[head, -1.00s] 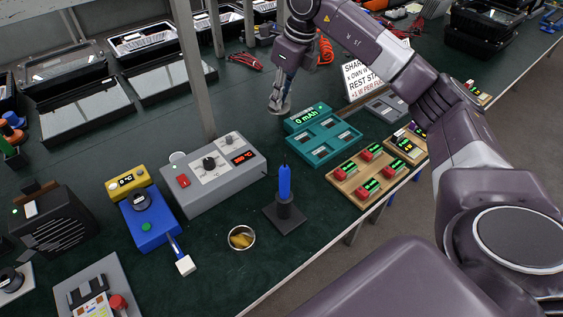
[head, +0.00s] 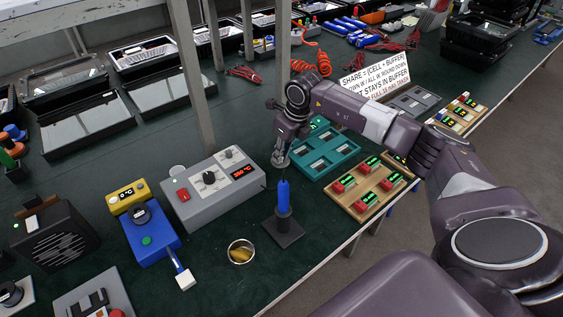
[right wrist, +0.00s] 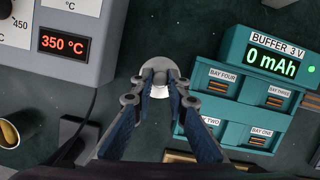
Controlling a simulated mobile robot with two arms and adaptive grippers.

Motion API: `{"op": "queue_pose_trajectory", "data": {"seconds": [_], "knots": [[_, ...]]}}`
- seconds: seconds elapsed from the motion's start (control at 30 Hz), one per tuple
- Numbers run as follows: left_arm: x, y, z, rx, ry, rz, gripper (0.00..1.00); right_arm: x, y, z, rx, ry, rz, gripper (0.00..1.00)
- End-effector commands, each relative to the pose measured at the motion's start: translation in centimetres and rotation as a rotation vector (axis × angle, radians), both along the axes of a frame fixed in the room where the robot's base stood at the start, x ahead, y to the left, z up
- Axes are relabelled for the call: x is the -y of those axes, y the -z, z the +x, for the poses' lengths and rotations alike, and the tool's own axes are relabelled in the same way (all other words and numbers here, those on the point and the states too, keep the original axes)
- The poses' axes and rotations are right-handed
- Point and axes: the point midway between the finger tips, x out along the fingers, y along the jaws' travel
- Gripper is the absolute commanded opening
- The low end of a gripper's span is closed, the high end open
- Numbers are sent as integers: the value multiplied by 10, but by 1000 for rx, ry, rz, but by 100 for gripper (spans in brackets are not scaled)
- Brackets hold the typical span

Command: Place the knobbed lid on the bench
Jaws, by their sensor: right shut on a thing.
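My right gripper (head: 281,153) points down over the bench, just behind the blue-handled tool in its black stand. It is shut on the small knobbed lid (right wrist: 174,72), a pale grey disc with a whitish knob between the fingertips (right wrist: 160,88) in the right wrist view. I cannot tell whether the lid touches the bench. The dark green bench (head: 212,222) lies beneath. My left gripper is not in view.
The blue tool (head: 283,196) on its stand is close in front. A grey station (head: 213,189) reading 350 °C stands left; the teal buffer tray (head: 330,172) stands right. An open round tin (head: 241,251) with yellowish contents sits at the front.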

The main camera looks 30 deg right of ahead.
Motion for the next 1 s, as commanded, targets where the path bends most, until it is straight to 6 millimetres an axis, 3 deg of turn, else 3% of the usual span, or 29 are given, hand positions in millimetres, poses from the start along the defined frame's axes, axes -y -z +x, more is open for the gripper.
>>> {"op": "queue_pose_trajectory", "data": {"seconds": [0.3, 0.67, 0.7, 0.8, 1.0], "knots": [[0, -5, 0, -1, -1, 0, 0, 0, 40, -1, -2, 0, 0, 0], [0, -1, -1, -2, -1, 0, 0, 0, 46, 0, -1, -1, 0, 0], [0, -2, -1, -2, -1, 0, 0, 0, 44, 0, -1, -1, 0, 19], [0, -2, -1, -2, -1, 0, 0, 0, 44, 0, -1, -1, 0, 30], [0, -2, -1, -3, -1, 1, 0, 0, 44, -1, -1, -1, 0, 32]]}}
